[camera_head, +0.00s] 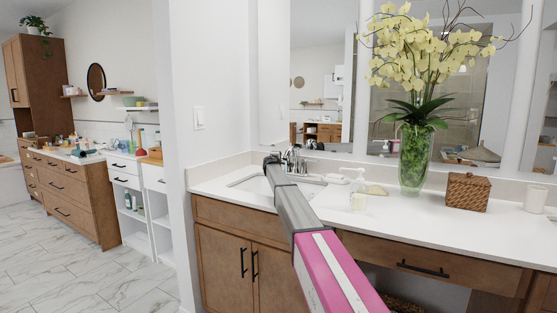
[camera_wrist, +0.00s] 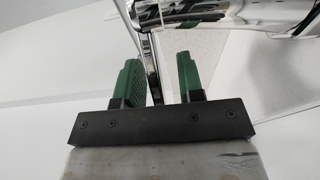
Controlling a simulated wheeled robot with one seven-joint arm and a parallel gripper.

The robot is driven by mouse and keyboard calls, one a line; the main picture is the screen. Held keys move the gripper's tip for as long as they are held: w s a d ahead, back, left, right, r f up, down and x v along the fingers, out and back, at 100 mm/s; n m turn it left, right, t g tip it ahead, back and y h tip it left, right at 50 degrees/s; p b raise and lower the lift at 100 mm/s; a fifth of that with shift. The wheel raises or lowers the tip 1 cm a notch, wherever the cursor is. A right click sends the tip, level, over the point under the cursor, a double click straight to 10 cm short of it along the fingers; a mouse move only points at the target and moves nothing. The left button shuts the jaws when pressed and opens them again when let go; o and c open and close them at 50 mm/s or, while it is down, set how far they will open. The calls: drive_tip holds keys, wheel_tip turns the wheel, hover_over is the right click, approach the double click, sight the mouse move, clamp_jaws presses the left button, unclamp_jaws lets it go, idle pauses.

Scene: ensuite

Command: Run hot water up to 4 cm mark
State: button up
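The sink (camera_head: 318,188) is set in the white counter, and my arm covers much of it in the head view. A chrome faucet (camera_head: 291,157) stands at its back edge. My gripper (camera_head: 271,159) is at the faucet, its fingers too small to make out there. In the wrist view my gripper (camera_wrist: 162,75) has two green fingers parted by a gap. The faucet's chrome (camera_wrist: 270,15) shows large and close just beyond the fingertips. I cannot tell whether they touch it. I see no running water, and no 4 cm mark is visible.
A mirror rises behind. Open tiled floor (camera_head: 90,265) lies left.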

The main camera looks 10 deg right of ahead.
drive_tip(key=v, duration=1)
drive_tip(key=shift+s+a, duration=0.2)
drive_tip(key=shift+s, duration=0.15)
idle(6.7)
